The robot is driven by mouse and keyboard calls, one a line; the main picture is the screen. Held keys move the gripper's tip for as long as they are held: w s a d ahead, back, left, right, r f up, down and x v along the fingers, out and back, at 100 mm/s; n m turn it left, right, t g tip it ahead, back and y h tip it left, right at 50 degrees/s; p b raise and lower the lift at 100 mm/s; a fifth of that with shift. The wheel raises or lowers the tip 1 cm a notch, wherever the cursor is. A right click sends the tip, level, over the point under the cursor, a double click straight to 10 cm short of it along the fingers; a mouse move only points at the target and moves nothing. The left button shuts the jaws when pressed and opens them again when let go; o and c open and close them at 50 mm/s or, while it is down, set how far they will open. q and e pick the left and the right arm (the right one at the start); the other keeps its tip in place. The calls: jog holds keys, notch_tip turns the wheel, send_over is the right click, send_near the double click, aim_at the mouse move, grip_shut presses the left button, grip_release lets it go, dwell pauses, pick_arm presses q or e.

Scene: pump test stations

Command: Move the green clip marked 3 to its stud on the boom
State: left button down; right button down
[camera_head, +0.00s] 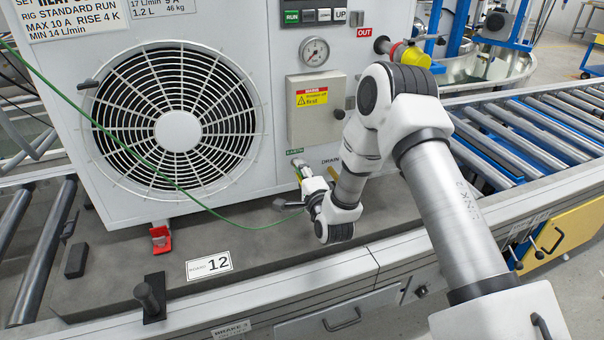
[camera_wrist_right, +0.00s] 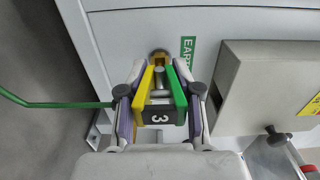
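The green clip marked 3 (camera_wrist_right: 179,88) has one green and one yellow jaw and a black tag with a white 3. It sits between the two fingers of my right gripper (camera_wrist_right: 160,100), which press on it from both sides. The jaws point at a brass fitting (camera_wrist_right: 158,55) beside the EARTH label (camera_wrist_right: 187,52); whether they grip it, I cannot tell. In the head view my right gripper (camera_head: 307,178) is at the cabinet's lower right, and the clip (camera_head: 299,168) shows only slightly. I cannot make out the boom or its stud. My left gripper is out of view.
A green cable (camera_head: 140,158) hangs across the fan grille (camera_head: 178,130) and runs to the clip. A grey box (camera_head: 315,108) stands out right of the label. A black post (camera_head: 150,300) stands on the bench front. A roller conveyor (camera_head: 540,130) lies at right.

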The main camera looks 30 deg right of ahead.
jog(key=shift+s, duration=0.1)
jog(key=shift+v, duration=2.9)
jog(key=shift+a, duration=0.1)
jog(key=a+r+n+y+p, duration=0.2)
jog(key=a+r+y+p, duration=0.2)
jog(key=a+p, duration=0.8)
jog(key=a, duration=0.6)
jog(key=shift+a+n, duration=0.25)
jog(key=shift+n, duration=0.05)
jog(key=shift+r, duration=0.1)
